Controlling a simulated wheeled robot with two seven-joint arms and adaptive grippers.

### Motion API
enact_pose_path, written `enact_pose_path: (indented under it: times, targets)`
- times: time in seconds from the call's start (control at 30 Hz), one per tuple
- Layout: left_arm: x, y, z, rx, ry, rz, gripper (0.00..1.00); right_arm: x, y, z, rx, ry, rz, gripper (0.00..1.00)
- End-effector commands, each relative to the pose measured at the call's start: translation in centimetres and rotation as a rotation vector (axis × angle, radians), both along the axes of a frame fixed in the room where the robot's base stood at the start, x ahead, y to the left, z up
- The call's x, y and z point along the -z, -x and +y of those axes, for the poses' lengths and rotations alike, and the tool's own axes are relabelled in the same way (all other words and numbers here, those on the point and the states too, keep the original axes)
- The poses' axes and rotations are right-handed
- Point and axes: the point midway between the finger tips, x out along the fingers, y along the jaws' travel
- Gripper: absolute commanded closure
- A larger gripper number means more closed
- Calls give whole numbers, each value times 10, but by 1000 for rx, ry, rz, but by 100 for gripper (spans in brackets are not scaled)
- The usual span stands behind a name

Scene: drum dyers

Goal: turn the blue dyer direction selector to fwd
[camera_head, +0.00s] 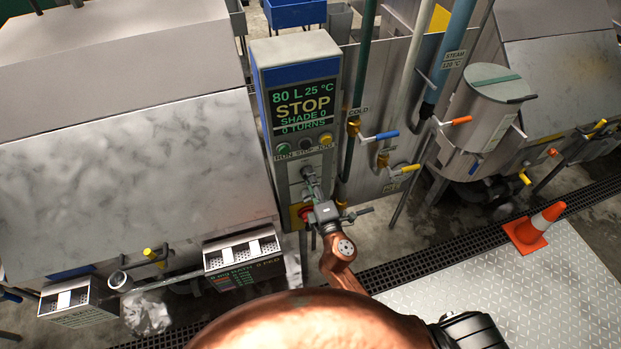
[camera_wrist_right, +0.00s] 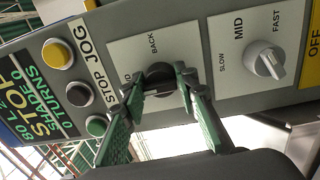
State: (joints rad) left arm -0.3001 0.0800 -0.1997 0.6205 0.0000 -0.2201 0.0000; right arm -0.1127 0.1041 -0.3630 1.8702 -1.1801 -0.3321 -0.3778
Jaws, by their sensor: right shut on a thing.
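The blue-topped dyer control panel (camera_head: 297,65) stands at centre, and its display reads 80 L, 25 °C, STOP, SHADE 0, 0 TURNS. My right gripper (camera_wrist_right: 171,84) is shut on this knob. The knob's pointing is hard to make out. My left gripper is not in view.
A grey speed selector (camera_wrist_right: 265,62) marked SLOW, MID, FAST sits beside the direction selector. RUN, STOP and JOG buttons (camera_head: 304,144) are above it. A red button (camera_head: 306,213) is close below my gripper. Valve pipes (camera_head: 362,80) stand right of the panel; an orange cone (camera_head: 530,230) stands at right.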

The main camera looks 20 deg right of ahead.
Motion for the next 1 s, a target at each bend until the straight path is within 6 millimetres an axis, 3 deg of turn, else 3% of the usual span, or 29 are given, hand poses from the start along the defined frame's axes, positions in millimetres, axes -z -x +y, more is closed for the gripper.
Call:
enact_pose_path:
  times: [0.27, 0.63, 0.77, 1.0]
  targets:
    - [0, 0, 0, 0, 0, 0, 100, 1, 0, 0, 0, 1, 2, 55]
    - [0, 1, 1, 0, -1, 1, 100, 1, 6, 0, 1, 0, 2, 55]
    - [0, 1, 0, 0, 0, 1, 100, 3, 24, -2, 2, -2, 4, 55]
    - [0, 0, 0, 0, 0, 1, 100, 5, 73, -4, 3, -3, 5, 55]
